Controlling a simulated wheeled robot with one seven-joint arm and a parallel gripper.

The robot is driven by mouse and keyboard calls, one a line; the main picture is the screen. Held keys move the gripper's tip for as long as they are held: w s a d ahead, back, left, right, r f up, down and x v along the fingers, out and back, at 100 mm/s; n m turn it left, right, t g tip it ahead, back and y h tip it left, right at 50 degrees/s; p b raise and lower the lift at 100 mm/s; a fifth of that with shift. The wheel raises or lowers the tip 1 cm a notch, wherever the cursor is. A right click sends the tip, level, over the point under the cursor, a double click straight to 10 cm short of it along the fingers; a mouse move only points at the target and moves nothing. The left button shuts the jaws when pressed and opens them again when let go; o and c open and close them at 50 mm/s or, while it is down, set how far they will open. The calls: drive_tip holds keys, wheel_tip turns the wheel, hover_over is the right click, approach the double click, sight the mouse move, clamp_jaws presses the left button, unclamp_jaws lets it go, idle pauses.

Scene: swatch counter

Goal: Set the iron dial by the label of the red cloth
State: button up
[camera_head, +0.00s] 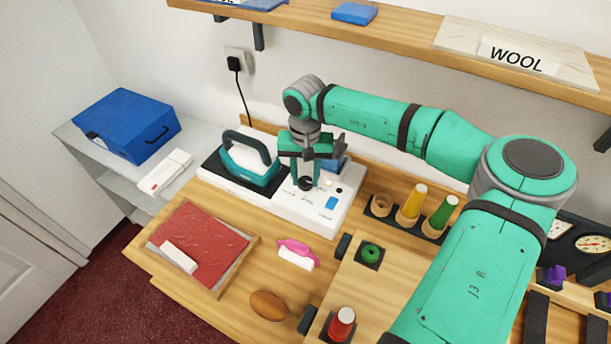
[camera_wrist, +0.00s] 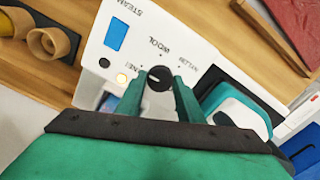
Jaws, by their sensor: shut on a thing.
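The iron dial (camera_head: 306,184) is a black knob on the white station beside the iron. In the wrist view the dial (camera_wrist: 159,79) sits between my green fingertips, with WOOL, NYLON and a partly hidden word ending in "NEN" printed around it. A small pale mark shows on its face; I cannot tell exactly where it points. My gripper (camera_head: 306,178) points down and is shut on the dial; it also shows in the wrist view (camera_wrist: 158,85). The red cloth (camera_head: 212,236) lies in a wooden frame at left. Its white label (camera_head: 179,257) shows no readable text.
The teal iron (camera_head: 252,162) stands left of the dial. A blue button (camera_wrist: 117,36) marked STEAM and a glowing lamp (camera_wrist: 122,78) are close by. Thread spools (camera_head: 412,204) stand right. A shelf (camera_head: 390,34) above holds a pale cloth (camera_head: 462,38) labelled WOOL.

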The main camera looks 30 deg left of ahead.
sight(306, 180)
drive_tip(key=o, duration=1.1)
drive_tip(key=shift+c, duration=0.2)
drive_tip(key=shift+r, duration=3.8)
drive_tip(key=shift+w, duration=0.1)
